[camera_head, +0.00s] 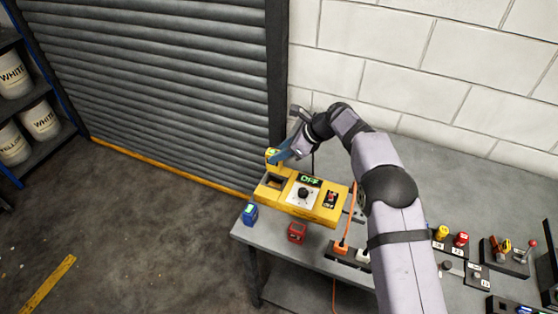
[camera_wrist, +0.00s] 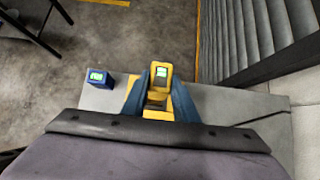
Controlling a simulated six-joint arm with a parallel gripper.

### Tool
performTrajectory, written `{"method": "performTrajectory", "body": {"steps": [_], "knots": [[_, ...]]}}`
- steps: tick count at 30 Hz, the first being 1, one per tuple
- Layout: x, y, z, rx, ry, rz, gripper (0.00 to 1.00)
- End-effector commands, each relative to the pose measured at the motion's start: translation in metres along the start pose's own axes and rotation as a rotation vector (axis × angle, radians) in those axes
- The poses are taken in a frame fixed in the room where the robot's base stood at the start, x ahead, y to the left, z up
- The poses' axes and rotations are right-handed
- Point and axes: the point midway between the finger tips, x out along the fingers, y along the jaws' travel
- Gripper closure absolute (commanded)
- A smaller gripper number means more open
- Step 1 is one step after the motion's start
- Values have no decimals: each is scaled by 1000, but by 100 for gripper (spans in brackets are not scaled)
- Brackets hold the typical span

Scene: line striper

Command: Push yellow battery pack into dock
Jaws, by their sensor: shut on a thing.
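The yellow battery pack (camera_head: 273,155) is held between the blue fingers of my gripper (camera_head: 281,154), above the left end of the yellow unit. In the wrist view the pack (camera_wrist: 160,72) shows a small lit screen on top and sits between the two fingertips (camera_wrist: 160,85). The yellow unit (camera_head: 322,212) has a dark open dock (camera_head: 272,181) at its left end. The pack appears over or just behind this opening; whether its lower end is inside cannot be told. Part of the unit shows between the fingers in the wrist view (camera_wrist: 154,114).
A blue pack (camera_head: 250,213) and a red pack (camera_head: 297,232) stand on the grey bench (camera_head: 270,243) in front of the unit. An orange cable (camera_head: 348,222) runs to a power strip (camera_head: 342,252) on the right. The roller shutter (camera_head: 180,85) is behind.

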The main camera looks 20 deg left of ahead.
Motion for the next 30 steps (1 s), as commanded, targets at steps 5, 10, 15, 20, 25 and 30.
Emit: {"method": "performTrajectory", "body": {"steps": [5, 10, 15, 20, 25, 30], "knots": [[0, -1, 1, 3, -1, -3, 97], [3, -1, -2, 2, -1, -2, 97], [10, -1, -8, 2, -1, -2, 97], [20, -1, -16, 1, -2, -2, 97], [30, -1, -25, 1, -2, -2, 97], [39, -1, -32, 1, -1, -3, 97]]}}
